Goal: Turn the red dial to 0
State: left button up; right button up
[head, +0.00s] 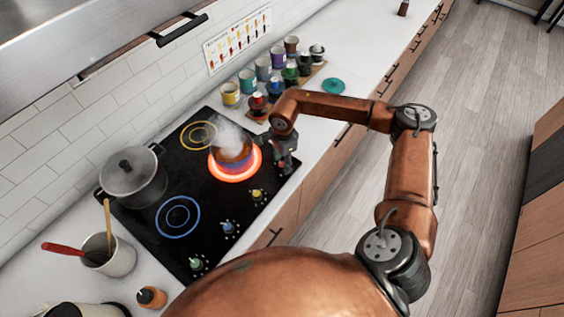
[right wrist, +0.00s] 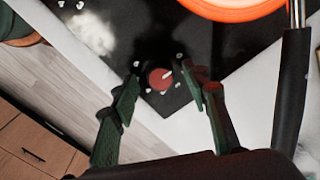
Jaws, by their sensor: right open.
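The red dial (right wrist: 157,79) shows in the right wrist view on the black cooktop, with a white pointer mark toward its upper right and small white marks around it. My right gripper (right wrist: 168,84) is open, its two fingers on either side of the dial; I cannot tell whether they touch it. In the head view the right gripper (head: 285,158) is over the cooktop's right front edge and hides the red dial. My left gripper is not in view.
A steaming pot (head: 232,152) stands on the glowing red burner (head: 236,179) close to my right gripper. A lidded grey pot (head: 133,176) is at the left. Yellow (head: 257,194), blue (head: 228,228) and green (head: 196,264) dials line the front. Cups and jars stand behind.

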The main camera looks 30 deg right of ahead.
notch_tip(320, 180, up, 12)
jog(key=shift+s, duration=0.25)
jog(key=shift+f, duration=0.15)
dwell(0.4)
